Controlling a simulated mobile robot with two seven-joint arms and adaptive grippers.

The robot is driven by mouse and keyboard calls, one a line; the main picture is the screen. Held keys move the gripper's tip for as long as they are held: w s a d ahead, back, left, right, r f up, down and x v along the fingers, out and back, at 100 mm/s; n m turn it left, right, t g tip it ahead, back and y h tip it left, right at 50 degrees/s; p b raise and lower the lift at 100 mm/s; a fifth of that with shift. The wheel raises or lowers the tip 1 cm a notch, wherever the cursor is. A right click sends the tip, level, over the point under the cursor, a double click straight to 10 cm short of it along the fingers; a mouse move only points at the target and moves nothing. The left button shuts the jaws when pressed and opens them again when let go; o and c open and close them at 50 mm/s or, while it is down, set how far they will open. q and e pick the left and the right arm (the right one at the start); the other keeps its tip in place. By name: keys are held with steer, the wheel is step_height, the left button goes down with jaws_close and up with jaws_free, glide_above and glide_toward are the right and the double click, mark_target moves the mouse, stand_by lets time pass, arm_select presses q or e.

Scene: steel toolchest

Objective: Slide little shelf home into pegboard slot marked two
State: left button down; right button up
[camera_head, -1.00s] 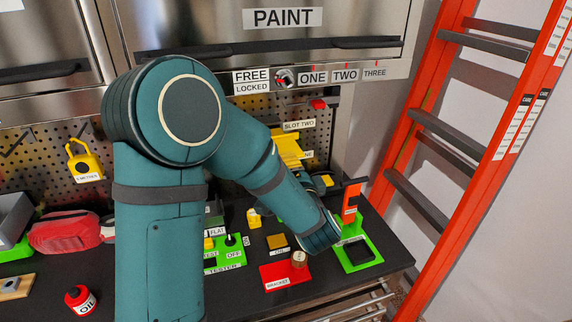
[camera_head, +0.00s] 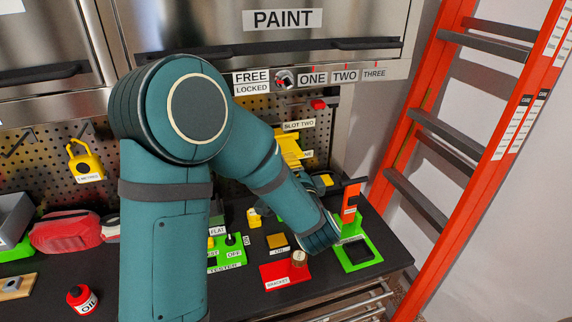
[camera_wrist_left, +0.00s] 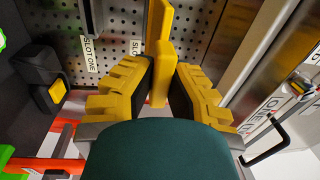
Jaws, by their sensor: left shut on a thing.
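The little shelf is a yellow piece (camera_wrist_left: 161,30) in the left wrist view, seen edge-on against the pegboard (camera_wrist_left: 122,20). My left gripper (camera_wrist_left: 163,75), with stepped yellow fingers, is shut on it. A SLOT ONE label (camera_wrist_left: 91,54) is left of the shelf, and a second label stands closer to it. In the head view a SLOT TWO label (camera_head: 299,125) is on the pegboard, with yellow parts just below it. I cannot tell there shelf from fingers, or whether the shelf is seated. My arm hides much of the hand. My right gripper is not in view.
On the black bench are a green tester (camera_head: 226,252), a red bracket tray (camera_head: 286,275) and a green stand (camera_head: 359,252) with an orange upright. An orange ladder (camera_head: 450,150) stands right of the bench.

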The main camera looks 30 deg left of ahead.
arm_select(q)
steer(key=shift+r, duration=0.1)
steer(key=shift+f+p+x, duration=0.2)
steer(key=shift+p+x, duration=0.3)
steer(key=shift+x, duration=1.05)
steer(key=shift+f+p+x, duration=0.15)
steer(key=shift+p+x, duration=0.35)
steer(key=shift+x, duration=1.1)
stand_by(0.3)
steer(key=c, duration=1)
jaws_free()
steer(key=shift+d+f, duration=0.1)
steer(key=v, duration=1.1)
steer(key=shift+s+d, duration=0.25)
steer(key=shift+s, duration=0.1)
